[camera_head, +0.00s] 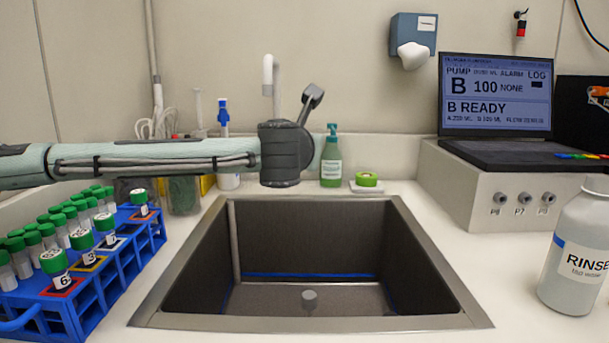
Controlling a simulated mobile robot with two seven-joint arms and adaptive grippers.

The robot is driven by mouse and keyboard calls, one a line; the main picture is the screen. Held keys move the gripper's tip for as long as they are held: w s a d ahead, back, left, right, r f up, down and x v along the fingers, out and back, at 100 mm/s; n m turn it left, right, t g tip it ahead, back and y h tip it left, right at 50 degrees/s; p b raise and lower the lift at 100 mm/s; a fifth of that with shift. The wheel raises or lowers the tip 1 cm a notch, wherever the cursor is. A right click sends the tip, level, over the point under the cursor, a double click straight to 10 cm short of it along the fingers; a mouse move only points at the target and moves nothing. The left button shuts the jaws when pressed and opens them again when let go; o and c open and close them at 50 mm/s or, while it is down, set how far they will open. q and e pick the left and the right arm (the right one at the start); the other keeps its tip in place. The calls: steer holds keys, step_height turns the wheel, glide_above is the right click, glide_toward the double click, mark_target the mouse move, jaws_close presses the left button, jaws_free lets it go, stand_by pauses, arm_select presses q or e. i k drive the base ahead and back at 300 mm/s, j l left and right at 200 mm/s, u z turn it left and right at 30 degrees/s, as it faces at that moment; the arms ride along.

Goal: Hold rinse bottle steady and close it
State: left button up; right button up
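The rinse bottle (575,240) stands upright on the counter at the far right. It is whitish with a blue band and a label reading RINSE. The right picture edge cuts it off, and I cannot tell whether a cap sits on its pale top. No separate cap is clearly visible. My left arm reaches in from the left, above the tube rack, and ends at a dark part (287,152) behind the sink, far from the bottle. No fingers can be made out there. My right gripper is out of view.
A sunken sink (310,324) fills the middle. A blue rack (110,289) of green-capped tubes is at left. A laptop (497,95) sits on a pump box (485,200) at right.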

mark_target(576, 266)
steer(key=k+l, duration=0.3)
steer(key=k, duration=0.15)
steer(key=k+l, duration=0.25)
steer(key=k, duration=0.2)
steer(key=k+l, duration=0.55)
steer(key=k, duration=0.3)
